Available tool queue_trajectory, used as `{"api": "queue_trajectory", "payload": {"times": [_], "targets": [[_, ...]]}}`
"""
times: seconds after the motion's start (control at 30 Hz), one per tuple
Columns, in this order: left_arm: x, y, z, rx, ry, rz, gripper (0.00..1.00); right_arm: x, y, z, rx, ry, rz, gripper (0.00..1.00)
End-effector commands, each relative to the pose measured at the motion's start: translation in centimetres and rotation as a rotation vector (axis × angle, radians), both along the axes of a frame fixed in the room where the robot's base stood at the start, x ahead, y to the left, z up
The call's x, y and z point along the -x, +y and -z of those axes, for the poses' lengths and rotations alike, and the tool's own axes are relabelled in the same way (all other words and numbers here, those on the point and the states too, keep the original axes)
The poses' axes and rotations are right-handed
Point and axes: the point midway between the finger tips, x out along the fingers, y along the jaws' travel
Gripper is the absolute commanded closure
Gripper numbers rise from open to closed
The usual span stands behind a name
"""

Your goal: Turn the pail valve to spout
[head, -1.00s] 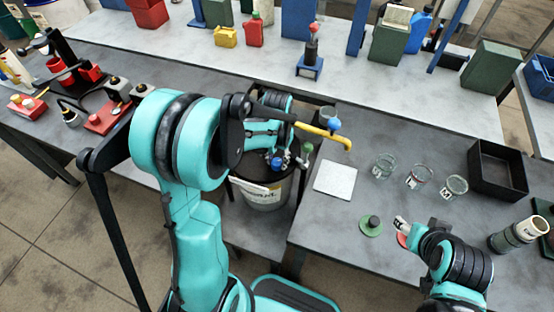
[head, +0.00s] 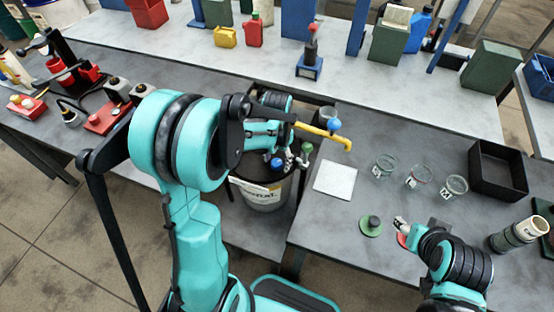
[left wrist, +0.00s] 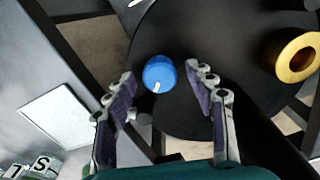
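The pail (head: 262,197) is a pale drum with a dark lid, standing in a gap by the bench. A round blue knob with a white mark, which looks like the valve handle, sits over the dark lid in the left wrist view (left wrist: 159,73). My left gripper (left wrist: 162,78) is open, with its two fingers apart on either side of the knob; whether they touch it cannot be told. In the head view my left gripper (head: 291,160) is small and partly hidden above the pail. My right gripper (head: 402,228) is low over the right bench; its finger state is unclear.
A white plate (head: 335,180), glass beakers (head: 419,177) and a black tray (head: 497,170) occupy the right bench.

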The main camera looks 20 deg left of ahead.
Motion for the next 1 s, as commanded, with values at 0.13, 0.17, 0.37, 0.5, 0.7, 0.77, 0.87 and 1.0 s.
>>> {"api": "queue_trajectory", "payload": {"times": [0.13, 0.17, 0.37, 0.5, 0.7, 0.77, 0.87, 1.0], "targets": [[0.0, 0.0, 0.0, 0.000, 0.000, -0.001, 0.45, 0.0, 0.0, 0.0, 0.000, 0.000, 0.000, 0.48], [0.0, 0.0, 0.0, 0.000, 0.000, -0.001, 0.45, 0.0, 0.0, 0.0, 0.000, 0.000, 0.000, 0.48], [0.0, 0.0, -1.4, 0.000, 0.000, -0.001, 0.45, 0.0, 0.0, 0.0, 0.000, 0.000, 0.000, 0.48], [0.0, 0.0, -4.2, 0.000, 0.000, -0.001, 0.45, 0.0, 0.0, 0.0, 0.000, 0.000, 0.000, 0.48], [0.0, 0.0, -8.6, 0.000, 0.000, 0.000, 0.45, 0.0, 0.0, 0.0, 0.000, 0.000, 0.000, 0.48], [0.0, 0.0, -9.6, 0.000, 0.000, 0.000, 0.45, 0.0, 0.0, 0.0, 0.000, 0.000, 0.000, 0.48], [0.0, 0.0, -10.9, 0.000, 0.000, 0.000, 0.45, 0.0, 0.0, 0.0, 0.000, 0.000, 0.000, 0.48], [0.0, 0.0, -11.9, 0.000, 0.000, 0.000, 0.45, 0.0, 0.0, 0.0, 0.000, 0.000, 0.000, 0.48]]}}
